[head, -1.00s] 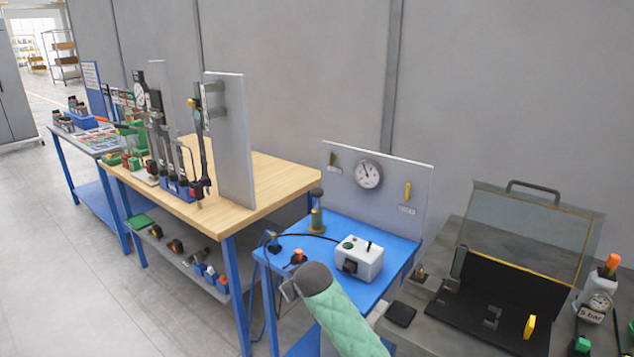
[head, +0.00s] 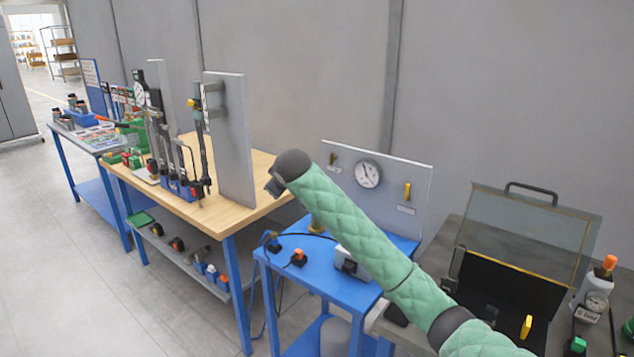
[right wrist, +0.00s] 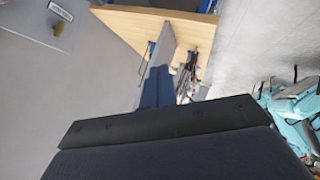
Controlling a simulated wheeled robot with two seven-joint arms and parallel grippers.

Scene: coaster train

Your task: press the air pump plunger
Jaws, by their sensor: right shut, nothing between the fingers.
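The air pump appears to be the small brass-coloured body (head: 316,226) at the back left of the blue table (head: 307,257). My right arm crosses in front of it and hides its dark top knob, the likely plunger. My right gripper (head: 273,187) shows as a dark end at the tip of the green-sleeved arm, raised above the blue table. It is shut and empty. I cannot tell whether it touches the pump. In the right wrist view, a dark block fills the bottom, and the pump does not show. My left gripper is not in view.
A gauge panel (head: 428,185) stands behind the blue table. A white box (head: 340,256), partly behind my arm, and an orange-topped part (head: 299,257) sit on the table. A cable runs across it. A wooden bench (head: 260,203) is at left, an open black case (head: 500,290) at right.

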